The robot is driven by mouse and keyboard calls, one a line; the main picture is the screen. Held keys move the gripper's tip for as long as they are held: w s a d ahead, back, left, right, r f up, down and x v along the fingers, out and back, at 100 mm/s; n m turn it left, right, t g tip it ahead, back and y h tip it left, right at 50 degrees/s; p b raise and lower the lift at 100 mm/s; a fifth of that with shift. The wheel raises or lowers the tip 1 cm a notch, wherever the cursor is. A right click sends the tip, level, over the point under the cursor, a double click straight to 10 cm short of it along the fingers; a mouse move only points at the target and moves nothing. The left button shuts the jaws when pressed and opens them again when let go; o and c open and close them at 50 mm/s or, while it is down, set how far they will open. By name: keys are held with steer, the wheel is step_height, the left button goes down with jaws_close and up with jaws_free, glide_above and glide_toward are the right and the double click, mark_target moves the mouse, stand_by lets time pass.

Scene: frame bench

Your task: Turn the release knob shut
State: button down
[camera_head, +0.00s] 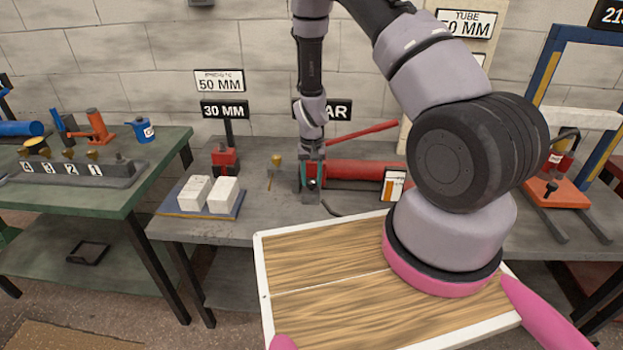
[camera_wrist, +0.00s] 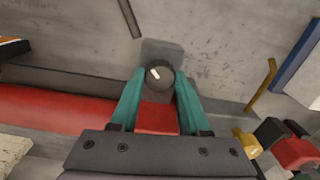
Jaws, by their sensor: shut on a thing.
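The release knob (camera_wrist: 157,73) is round and dark with a white mark on top that lies at a slant in the wrist view. My gripper (camera_wrist: 159,82) has its two teal fingers on either side of the knob, shut on it. In the head view my gripper (camera_head: 312,180) is at the left end of the red pump cylinder (camera_head: 360,170), and the knob is hard to make out there. The red pump body (camera_wrist: 157,117) shows between the fingers in the wrist view. A red lever (camera_head: 372,132) rises to the right above the cylinder.
White blocks (camera_head: 226,192) on a blue-grey plate and a small red item (camera_head: 224,158) stand left of my gripper. A brass-coloured piece (camera_head: 276,160) is close to its left. A wood-topped tray (camera_head: 325,258) is in front. An orange-based stand (camera_head: 560,190) is at right.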

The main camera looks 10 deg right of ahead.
mark_target(311, 181)
steer(key=m, duration=0.4)
steer(key=shift+m, duration=2.5)
steer(key=shift+c, duration=1.9)
jaws_free()
step_height(311, 181, up, 11)
